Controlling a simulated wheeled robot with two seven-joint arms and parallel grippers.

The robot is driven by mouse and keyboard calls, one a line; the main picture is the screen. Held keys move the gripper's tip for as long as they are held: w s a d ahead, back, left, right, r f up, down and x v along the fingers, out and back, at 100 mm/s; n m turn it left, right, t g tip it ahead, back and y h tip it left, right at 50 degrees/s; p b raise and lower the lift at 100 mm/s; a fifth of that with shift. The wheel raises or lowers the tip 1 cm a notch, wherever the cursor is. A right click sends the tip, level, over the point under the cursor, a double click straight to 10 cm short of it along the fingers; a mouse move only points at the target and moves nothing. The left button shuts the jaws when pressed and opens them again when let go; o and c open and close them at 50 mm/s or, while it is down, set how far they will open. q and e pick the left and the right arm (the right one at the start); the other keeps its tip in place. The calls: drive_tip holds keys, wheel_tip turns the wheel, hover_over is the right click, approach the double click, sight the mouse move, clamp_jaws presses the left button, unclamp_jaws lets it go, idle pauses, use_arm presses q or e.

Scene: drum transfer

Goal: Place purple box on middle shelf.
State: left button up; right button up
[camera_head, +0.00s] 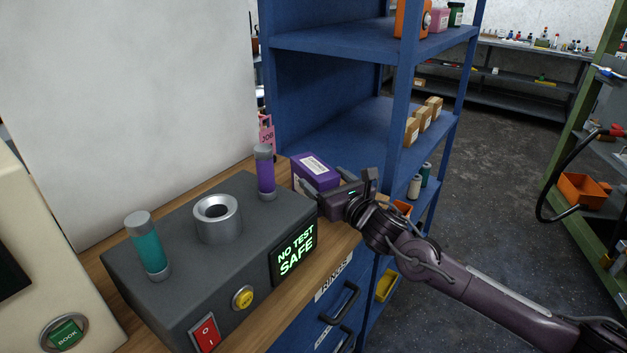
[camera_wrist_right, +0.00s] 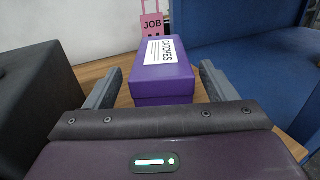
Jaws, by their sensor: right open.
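The purple box (camera_head: 316,170) with a white label stands on the wooden bench top, behind the dark machine and beside the blue shelf unit. In the right wrist view the purple box (camera_wrist_right: 162,78) lies ahead between the two fingers. My right gripper (camera_head: 322,186) is open close in front of the box, and it also shows in the right wrist view (camera_wrist_right: 160,88). A gap shows between each finger and the box. The middle shelf (camera_head: 372,135) of the blue unit is bare on its left part. My left gripper is not in view.
Several small brown cartons (camera_head: 423,120) stand along the middle shelf's right edge. A dark machine (camera_head: 215,250) with a teal cylinder and a purple cylinder fills the bench at left. A pink JOB tag (camera_head: 267,133) stands behind the box. The blue upright (camera_head: 402,90) is near my right arm.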

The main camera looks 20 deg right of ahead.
sight(318, 168)
drive_tip(key=x, duration=0.4)
drive_tip(key=shift+p, duration=0.3)
drive_tip(key=c, duration=1.3)
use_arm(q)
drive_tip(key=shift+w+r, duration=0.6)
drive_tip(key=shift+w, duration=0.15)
use_arm(e)
drive_tip(key=shift+d+r, duration=0.1)
drive_tip(key=shift+c, duration=1)
drive_tip(key=shift+r, duration=0.1)
